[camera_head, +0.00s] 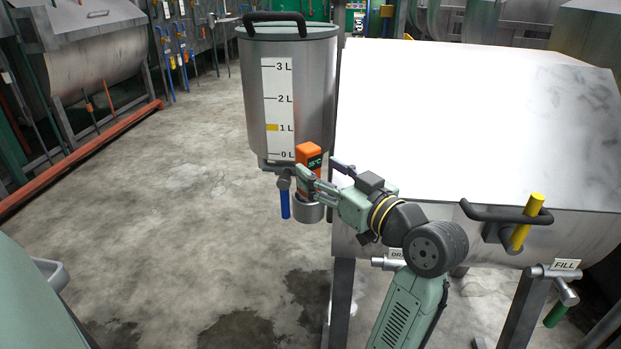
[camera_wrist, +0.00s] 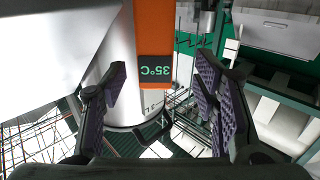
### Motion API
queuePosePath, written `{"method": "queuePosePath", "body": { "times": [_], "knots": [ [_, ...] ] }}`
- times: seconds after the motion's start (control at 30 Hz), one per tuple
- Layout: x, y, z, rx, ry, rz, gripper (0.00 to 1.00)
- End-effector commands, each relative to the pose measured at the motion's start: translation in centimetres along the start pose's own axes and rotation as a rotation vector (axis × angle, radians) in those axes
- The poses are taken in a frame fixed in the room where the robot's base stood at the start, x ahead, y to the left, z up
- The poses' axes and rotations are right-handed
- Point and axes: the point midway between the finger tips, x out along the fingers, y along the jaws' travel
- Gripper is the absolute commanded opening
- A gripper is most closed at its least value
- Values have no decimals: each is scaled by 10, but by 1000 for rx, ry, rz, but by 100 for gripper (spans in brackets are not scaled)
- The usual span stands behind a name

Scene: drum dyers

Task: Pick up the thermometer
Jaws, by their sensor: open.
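The thermometer (camera_head: 309,152) is an orange upright body with a dark display reading 35°C. It stands in a small grey metal cup (camera_head: 309,211) at the lower front of the tank. In the wrist view the thermometer (camera_wrist: 155,28) comes down from the top edge, and its display, upside down, lies between the finger lines. My gripper (camera_head: 319,171) is open beside the thermometer, with one finger in front of its lower part. In the wrist view my gripper (camera_wrist: 162,92) shows both padded fingers apart with nothing clamped. I cannot tell whether a finger touches the thermometer.
The grey tank (camera_head: 318,90) with a litre scale stands right behind the thermometer. A valve with a blue handle (camera_head: 285,203) hangs just left of the cup. A large metal vat (camera_head: 470,130) with a yellow-handled lever (camera_head: 527,220) fills the right. Open floor lies left.

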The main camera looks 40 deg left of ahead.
Motion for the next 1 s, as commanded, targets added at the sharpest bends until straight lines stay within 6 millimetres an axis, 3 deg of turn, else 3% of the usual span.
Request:
{"method": "queuePosePath", "body": {
  "times": [0.4,0.67,1.0],
  "knots": [
    [51,4,-2,-1,0,-1,55],
    [53,5,-1,-1,0,1,55],
    [53,5,-1,-1,0,1,33]
  ]
}}
